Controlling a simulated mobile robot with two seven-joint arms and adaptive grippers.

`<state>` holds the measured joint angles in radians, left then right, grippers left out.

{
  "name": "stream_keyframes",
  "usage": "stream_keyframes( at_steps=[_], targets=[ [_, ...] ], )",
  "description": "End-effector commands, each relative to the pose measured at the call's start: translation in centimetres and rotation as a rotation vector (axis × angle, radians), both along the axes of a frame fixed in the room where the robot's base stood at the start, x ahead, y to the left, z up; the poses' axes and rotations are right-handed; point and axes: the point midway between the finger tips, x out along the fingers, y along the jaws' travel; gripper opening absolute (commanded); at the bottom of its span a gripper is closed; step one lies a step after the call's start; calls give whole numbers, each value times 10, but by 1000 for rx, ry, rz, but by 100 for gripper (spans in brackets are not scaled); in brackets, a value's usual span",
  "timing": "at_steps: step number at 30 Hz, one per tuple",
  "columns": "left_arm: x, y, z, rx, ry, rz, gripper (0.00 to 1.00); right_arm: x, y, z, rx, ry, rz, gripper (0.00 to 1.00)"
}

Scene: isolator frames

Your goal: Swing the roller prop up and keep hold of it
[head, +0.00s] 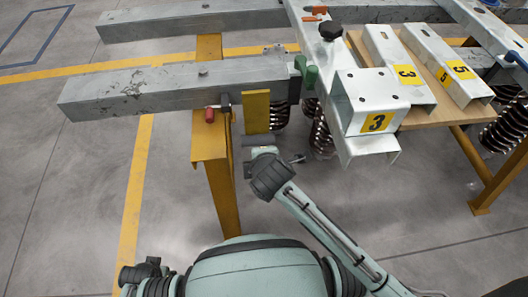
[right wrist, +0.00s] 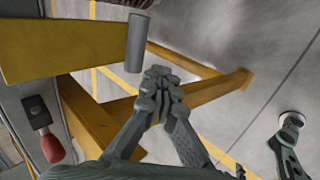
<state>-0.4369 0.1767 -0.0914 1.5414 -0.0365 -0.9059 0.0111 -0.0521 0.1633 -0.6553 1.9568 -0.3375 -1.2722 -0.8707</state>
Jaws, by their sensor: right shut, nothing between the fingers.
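The roller prop (head: 256,112) is a yellow plate hanging down at the end of the grey beam, with a grey roller (head: 262,141) across its lower end. In the right wrist view the yellow plate (right wrist: 70,45) comes in from the left, and its grey roller (right wrist: 138,42) lies just beyond my fingertips. My right gripper (right wrist: 158,78) is shut and empty, close to the roller; a gap shows between them in that view. In the head view my right wrist hides most of the gripper (head: 255,160). My left gripper is not in view.
The grey beam (head: 170,85) rests on a yellow stand (head: 218,180) left of the prop. A red knob (head: 209,115) and a green handle (head: 311,76) are near the beam end. Metal channels marked 3 (head: 365,105) lie to the right. Floor below is clear.

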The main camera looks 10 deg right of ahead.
Motion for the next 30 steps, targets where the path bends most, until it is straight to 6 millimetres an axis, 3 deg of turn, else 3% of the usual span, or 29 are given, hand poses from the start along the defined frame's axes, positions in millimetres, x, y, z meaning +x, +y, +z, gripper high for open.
stream_keyframes(
  at_steps=[8,18,30],
  targets=[
    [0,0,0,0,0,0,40,1,-1,3,1,5,-3,0],
    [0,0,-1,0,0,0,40,-12,-2,25,1,156,-4,0],
    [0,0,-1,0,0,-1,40,-14,-2,31,1,185,-4,0]
  ],
)
